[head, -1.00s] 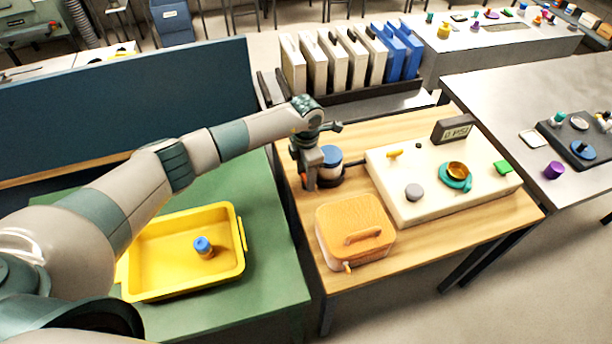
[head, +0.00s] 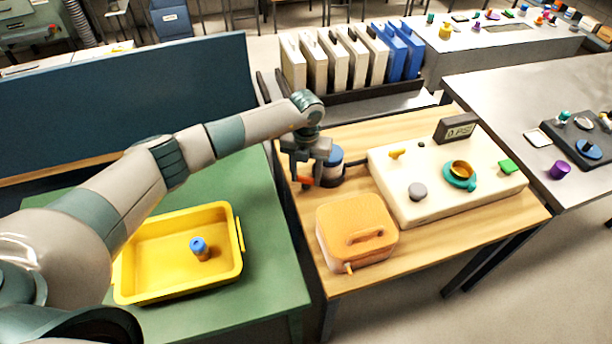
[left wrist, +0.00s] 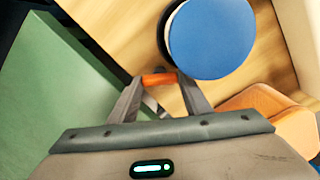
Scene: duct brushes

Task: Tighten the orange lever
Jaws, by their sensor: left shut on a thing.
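The orange lever (left wrist: 159,79) is between the fingertips of my left gripper (left wrist: 160,100), which is shut on it in the left wrist view. In the head view, the lever (head: 305,180) shows as a small orange piece below my left gripper (head: 305,175). The lever is beside a round canister with a blue top (head: 333,156), and that blue top (left wrist: 211,38) fills the upper middle of the left wrist view. The lever's mounting is mostly hidden by the fingers. My right gripper is not in view.
An orange case with a handle (head: 357,232) stands in front of the canister. A cream panel (head: 440,205) with knobs is to the right on the wooden table. A yellow tray (head: 150,290) holding a blue-capped item (head: 202,249) is on the green table.

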